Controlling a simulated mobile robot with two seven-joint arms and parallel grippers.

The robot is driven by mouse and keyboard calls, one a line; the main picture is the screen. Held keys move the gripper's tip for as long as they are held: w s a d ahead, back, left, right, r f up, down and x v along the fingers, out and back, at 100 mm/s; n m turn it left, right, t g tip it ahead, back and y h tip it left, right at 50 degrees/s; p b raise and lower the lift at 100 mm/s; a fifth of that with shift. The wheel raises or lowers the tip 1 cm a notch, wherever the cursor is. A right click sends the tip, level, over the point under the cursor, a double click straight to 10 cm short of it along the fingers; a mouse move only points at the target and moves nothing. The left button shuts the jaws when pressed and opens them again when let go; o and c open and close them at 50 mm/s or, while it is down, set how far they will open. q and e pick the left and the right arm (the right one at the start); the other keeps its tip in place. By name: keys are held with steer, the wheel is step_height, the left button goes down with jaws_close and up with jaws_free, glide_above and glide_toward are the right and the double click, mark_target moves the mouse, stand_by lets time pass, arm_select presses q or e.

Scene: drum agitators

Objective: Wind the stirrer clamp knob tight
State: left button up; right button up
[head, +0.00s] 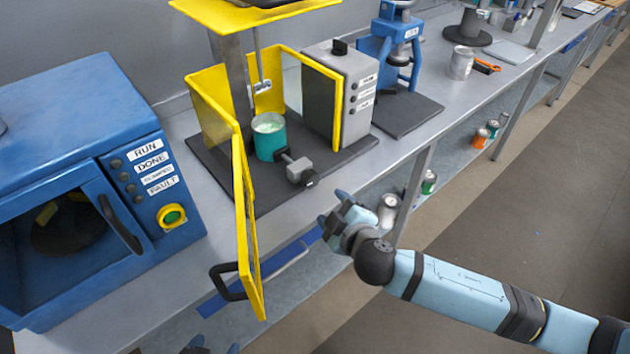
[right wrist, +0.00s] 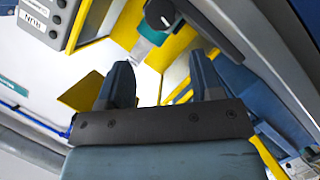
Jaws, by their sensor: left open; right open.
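The stirrer clamp is a grey block (head: 299,170) on the station's dark base, in front of a teal can (head: 270,143). A dark knob (head: 310,181) with a pale mark sits on the clamp's near end. My right gripper (head: 334,208) is open and empty, to the right of the knob and nearer, apart from it. In the right wrist view its two fingers (right wrist: 163,82) stand apart. A dark round knob with a white mark (right wrist: 160,13) shows beyond them, seemingly the clamp knob. My left gripper (head: 212,346) is open at the bottom edge, mostly out of frame.
The yellow guard door (head: 246,220) stands open toward me, left of my right gripper. A stirrer shaft (head: 258,60) hangs above the can. A blue machine (head: 80,170) stands left, a grey control box (head: 350,85) behind right. Open floor lies right of the bench.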

mark_target(313, 182)
steer(key=x, duration=1)
steer(key=shift+w+a+f, duration=0.15)
steer(key=shift+w, duration=0.25)
arm_select(q)
steer(key=shift+w+r, duration=0.2)
steer(key=shift+r, duration=0.25)
